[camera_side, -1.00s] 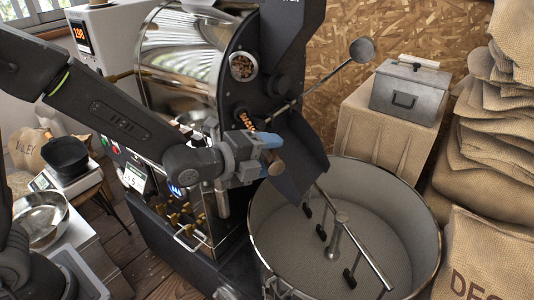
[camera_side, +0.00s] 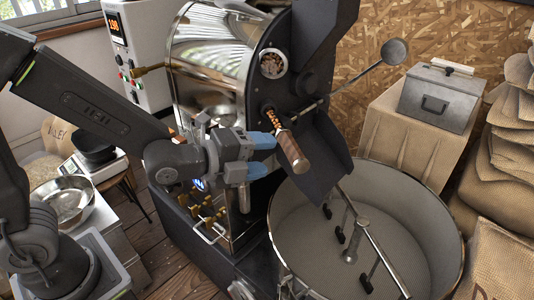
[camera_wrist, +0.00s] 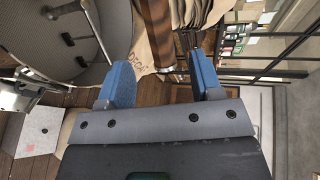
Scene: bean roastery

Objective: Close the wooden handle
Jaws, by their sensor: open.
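The wooden handle (camera_side: 291,150) sticks out from the roaster's dark front and points down to the right in the side view, above the chute. My gripper (camera_side: 262,156) is open, with its blue fingertips just left of the handle. They look apart from it and empty. In the wrist view the handle (camera_wrist: 153,30) shows as a brown wooden bar at the top. My gripper's fingers (camera_wrist: 160,68) stand on either side of it in that picture, with gaps. I cannot tell how far ahead of the fingers it lies.
The round cooling tray (camera_side: 274,225) with stirring arms is below and right. The dark chute (camera_side: 318,165) hangs close behind the handle. A thin lever with a round knob (camera_side: 395,52) reaches right. A metal box (camera_side: 437,97) and sacks (camera_side: 495,185) stand at the right.

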